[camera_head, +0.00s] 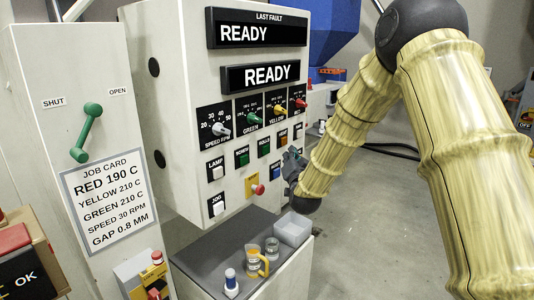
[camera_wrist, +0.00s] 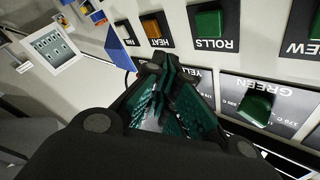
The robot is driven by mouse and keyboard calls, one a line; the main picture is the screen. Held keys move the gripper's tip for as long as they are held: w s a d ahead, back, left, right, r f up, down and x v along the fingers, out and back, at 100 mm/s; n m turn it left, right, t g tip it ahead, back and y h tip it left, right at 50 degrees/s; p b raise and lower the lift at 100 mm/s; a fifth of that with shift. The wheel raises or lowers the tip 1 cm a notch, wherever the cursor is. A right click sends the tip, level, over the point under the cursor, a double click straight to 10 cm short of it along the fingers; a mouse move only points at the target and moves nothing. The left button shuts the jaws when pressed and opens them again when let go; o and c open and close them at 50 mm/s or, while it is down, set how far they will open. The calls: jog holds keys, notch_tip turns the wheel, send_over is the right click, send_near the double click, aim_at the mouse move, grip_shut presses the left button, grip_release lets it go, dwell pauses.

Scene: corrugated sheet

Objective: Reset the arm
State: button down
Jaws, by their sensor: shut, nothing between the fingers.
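My gripper (camera_head: 292,160) is close to the right edge of the control panel (camera_head: 232,190) in the head view, beside its lower buttons. Part of it is hidden behind my wrist. In the wrist view my gripper (camera_wrist: 168,100) has its green-padded fingers together with nothing held between them. The panel shows upside down there, with the green ROLLS button (camera_wrist: 208,24), the orange HEAT button (camera_wrist: 152,28) and the GREEN knob (camera_wrist: 256,106) near the fingers. I cannot tell whether the fingertips touch the panel. Both displays (camera_head: 266,74) read READY.
A green lever (camera_head: 86,132) and job card (camera_head: 108,185) are at left. Open floor lies right.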

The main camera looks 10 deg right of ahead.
jog(key=shift+s+d, duration=0.1)
jog(key=shift+s, duration=0.1)
jog(key=shift+f, duration=0.1)
jog(key=s+a+f+n+g+y, duration=0.15)
jog(key=s+f, duration=0.25)
jog(key=f, duration=0.7)
jog(key=s+a+f+n+g, duration=0.1)
jog(key=s+f+g, duration=0.25)
jog(key=f, duration=0.65)
jog(key=s+a+f+n+g, duration=0.25)
jog(key=s+f+g, duration=0.35)
jog(key=s+f, duration=1.45)
jog(key=s+f+n+g, duration=0.1)
jog(key=s+f+g, duration=0.1)
jog(key=s, duration=0.9)
jog(key=s+a+f+n+g, duration=0.1)
jog(key=s+f+g, duration=0.2)
jog(key=s, duration=0.8)
jog(key=s+f+n+g, duration=0.1)
jog(key=s+f+g, duration=0.2)
jog(key=s+f, duration=0.3)
jog(key=s+y, duration=0.1)
jog(key=s, duration=0.3)
jog(key=shift+s+a+f, duration=0.15)
jog(key=shift+s+f, duration=0.1)
jog(key=shift+s, duration=0.15)
